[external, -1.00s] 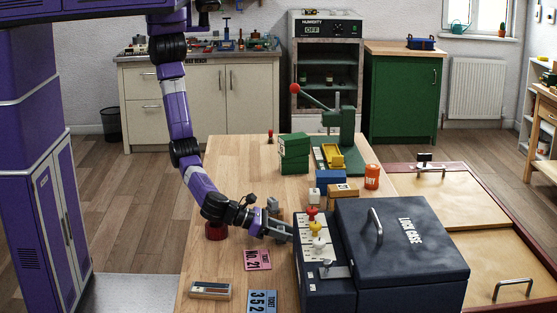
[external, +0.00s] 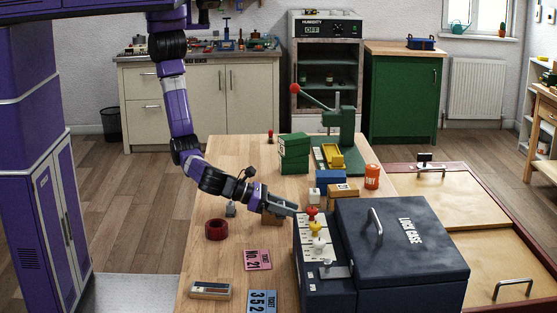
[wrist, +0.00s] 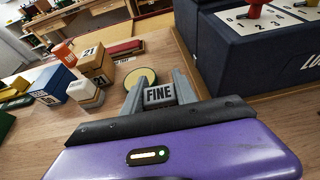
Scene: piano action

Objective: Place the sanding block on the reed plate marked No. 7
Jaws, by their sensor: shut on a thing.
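My gripper (wrist: 158,92) is shut on a small grey block marked FINE, seen end-on in the wrist view; I take this as the sanding block (wrist: 158,96). In the external view my gripper (external: 288,208) is just left of the dark lock case, low over the wooden table. A brownish shape (external: 271,218) shows under the fingers there, and I cannot tell whether it is held or lies on the table. No plate with a readable No. 7 shows. A wood-and-metal piece (external: 210,291) lies at the front left, its marking unreadable.
The lock case (external: 405,235) with red, yellow and white knobs stands close to the right. A yellow disc (wrist: 140,77) lies beyond the fingers. A red ring (external: 216,229), pink tag (external: 258,260) and blue ticket (external: 262,302) lie left. Blocks and a green press (external: 345,125) stand behind.

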